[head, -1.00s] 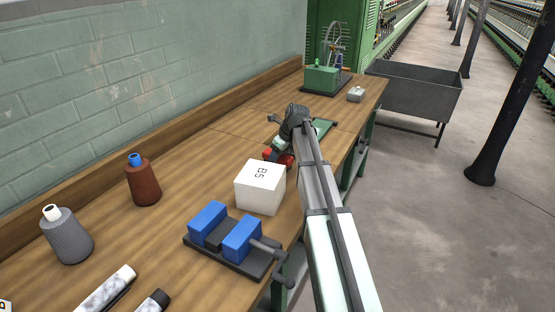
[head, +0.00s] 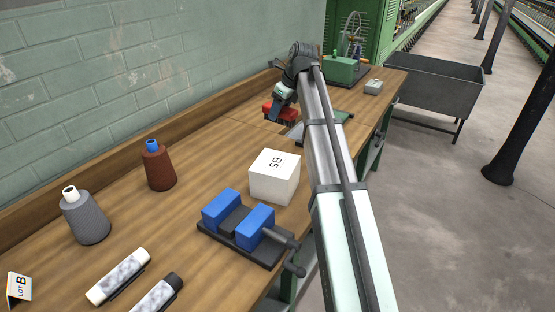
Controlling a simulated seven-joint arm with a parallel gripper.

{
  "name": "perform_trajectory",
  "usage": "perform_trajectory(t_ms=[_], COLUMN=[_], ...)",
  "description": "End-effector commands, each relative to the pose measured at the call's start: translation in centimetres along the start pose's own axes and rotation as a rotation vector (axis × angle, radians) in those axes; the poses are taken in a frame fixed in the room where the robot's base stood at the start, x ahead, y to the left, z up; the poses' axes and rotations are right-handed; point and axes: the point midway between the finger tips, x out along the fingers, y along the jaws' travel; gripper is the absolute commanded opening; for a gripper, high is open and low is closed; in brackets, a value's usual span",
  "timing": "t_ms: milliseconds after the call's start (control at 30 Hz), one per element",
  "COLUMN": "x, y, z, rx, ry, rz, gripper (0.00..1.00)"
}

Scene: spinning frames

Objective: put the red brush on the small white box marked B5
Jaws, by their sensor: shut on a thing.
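The small white box marked B5 (head: 275,178) sits on the wooden bench, its lettered top bare. My gripper (head: 279,104) is beyond the box, higher in the picture, shut on the red brush (head: 270,110). The brush shows as a red block by the fingertips and appears held above the bench. The gripper's fingers partly hide it, and it is clear of the box.
A blue-jawed vise (head: 237,226) stands close in front of the box. Two marbled cylinders (head: 118,276) lie near. A green machine (head: 345,70) and small grey box (head: 373,87) stand at the far end.

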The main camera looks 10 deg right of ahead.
Motion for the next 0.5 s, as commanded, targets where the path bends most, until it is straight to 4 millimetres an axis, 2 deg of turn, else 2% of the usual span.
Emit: perform_trajectory(t_ms=[33,133,267,300,500], x=[-1.4,-3.6,-6.0,-6.4,-6.4], y=[1.6,4.4,8.3,9.5,12.0], z=[0.3,0.4,-0.8,-1.6,-4.2], rx=[-0.012,-0.030,-0.049,-0.051,-0.049], ry=[-0.003,-0.003,-0.003,-0.002,0.000], rz=[0.001,0.010,0.017,0.019,0.020], gripper=[0.20,0.20,0.20,0.20,0.20])
